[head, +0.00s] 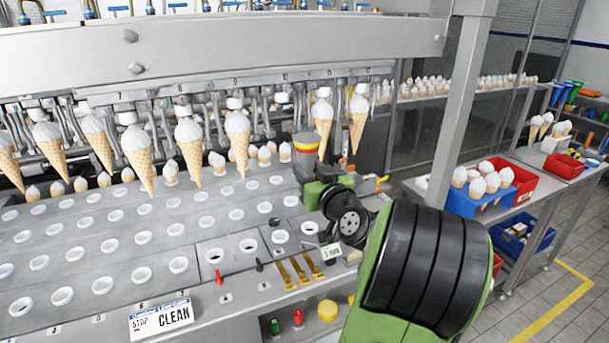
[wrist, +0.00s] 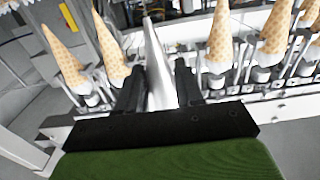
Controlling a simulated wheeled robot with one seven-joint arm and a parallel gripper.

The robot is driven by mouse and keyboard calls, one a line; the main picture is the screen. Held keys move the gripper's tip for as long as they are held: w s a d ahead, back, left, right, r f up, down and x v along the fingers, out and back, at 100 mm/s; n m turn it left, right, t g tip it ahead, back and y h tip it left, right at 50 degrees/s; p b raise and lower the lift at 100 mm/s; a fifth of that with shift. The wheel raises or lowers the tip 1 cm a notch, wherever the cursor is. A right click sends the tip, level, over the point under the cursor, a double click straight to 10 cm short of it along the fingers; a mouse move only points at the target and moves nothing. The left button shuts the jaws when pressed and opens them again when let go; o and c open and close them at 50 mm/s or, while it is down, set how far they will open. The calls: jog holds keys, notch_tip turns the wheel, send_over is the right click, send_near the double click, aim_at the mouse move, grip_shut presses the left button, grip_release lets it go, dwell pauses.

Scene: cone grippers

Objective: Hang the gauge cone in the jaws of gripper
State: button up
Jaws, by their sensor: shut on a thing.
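The gauge cone (head: 306,147) shows in the head view as a grey top with yellow and red bands. In the wrist view the smooth grey cone (wrist: 158,75) stands between the two black fingers. My gripper (wrist: 158,88) is shut on it; in the head view its green and black body is at the machine's right part, above the plate. A machine gripper with empty jaws (head: 283,98) hangs between jaws holding waffle cones, up and left of the gauge cone. The gauge cone is apart from these jaws. Its lower part is hidden in the head view.
Waffle cones with white tops (head: 188,145) hang in a row along the machine. Below is a plate with several white-rimmed holes (head: 214,256). A steel post (head: 455,110) stands at right. A bench beyond carries a blue bin (head: 482,190) and a red bin (head: 522,183).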

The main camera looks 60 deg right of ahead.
jog(key=shift+w+a+b, duration=0.25)
jog(key=shift+w+b, duration=0.05)
jog(key=shift+b, duration=0.05)
jog(key=x, duration=0.6)
jog(key=shift+d+p, duration=0.15)
jog(key=shift+p, duration=0.25)
jog(key=shift+b, duration=0.45)
jog(key=shift+r, duration=0.1)
jog(key=shift+x, duration=1.8)
jog(key=shift+w, duration=0.1)
jog(key=p+x, duration=0.1)
jog(key=x, duration=0.2)
jog(key=shift+w+d, duration=0.2)
jog(key=shift+w, duration=0.1)
jog(key=shift+b, duration=0.35)
